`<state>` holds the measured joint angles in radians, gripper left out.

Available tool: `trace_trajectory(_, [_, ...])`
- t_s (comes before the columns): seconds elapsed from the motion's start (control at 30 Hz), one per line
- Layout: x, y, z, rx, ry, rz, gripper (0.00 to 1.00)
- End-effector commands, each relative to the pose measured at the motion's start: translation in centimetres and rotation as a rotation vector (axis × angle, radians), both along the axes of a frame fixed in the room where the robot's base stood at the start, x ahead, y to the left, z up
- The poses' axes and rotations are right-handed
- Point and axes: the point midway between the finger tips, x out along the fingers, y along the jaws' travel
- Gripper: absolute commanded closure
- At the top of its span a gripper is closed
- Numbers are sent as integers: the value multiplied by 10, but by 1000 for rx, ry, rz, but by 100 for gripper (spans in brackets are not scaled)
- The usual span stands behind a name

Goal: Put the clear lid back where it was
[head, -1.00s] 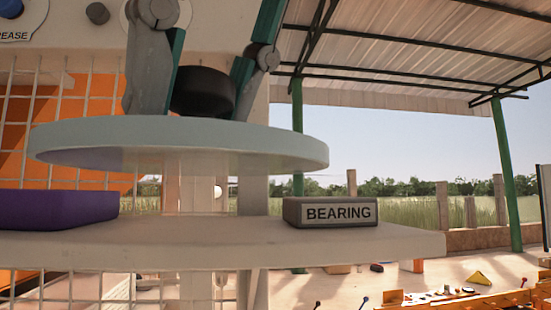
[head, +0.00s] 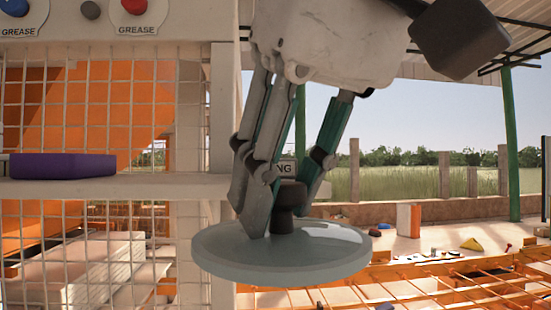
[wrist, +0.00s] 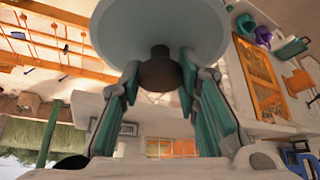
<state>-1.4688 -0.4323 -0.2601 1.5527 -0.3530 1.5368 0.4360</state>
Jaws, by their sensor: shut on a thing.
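The clear lid (head: 282,262) is a round, pale grey-green disc with a dark knob (head: 289,196) at its centre. My gripper (head: 283,208) reaches down from above and is shut on the knob, holding the lid roughly level, in front of the shelf and slightly below its height in the picture. In the wrist view the lid (wrist: 160,25) fills the top, with the knob (wrist: 160,72) between the fingers. The place where the lid was cannot be made out.
A purple block (head: 62,166) lies on the pale shelf (head: 150,188). A wire mesh (head: 90,110) stands at left. An orange grid (head: 450,283) lies at lower right, with small coloured items on the surface beyond.

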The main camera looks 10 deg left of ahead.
Motion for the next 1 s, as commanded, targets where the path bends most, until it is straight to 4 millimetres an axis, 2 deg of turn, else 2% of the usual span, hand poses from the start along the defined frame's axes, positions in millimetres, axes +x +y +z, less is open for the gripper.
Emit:
trace_trajectory(0.17, [35,-21,-48,-4,3,-72,100])
trace_trajectory(0.27, [63,-38,-89,-6,6,-129,100])
trace_trajectory(0.6, [170,-99,-251,-13,14,-328,100])
trace_trajectory(0.7, [199,-113,-292,-12,12,-378,100])
trace_trajectory(0.87, [242,-135,-341,-10,9,-455,100])
trace_trajectory(1.0, [277,-161,-381,-9,7,-531,100])
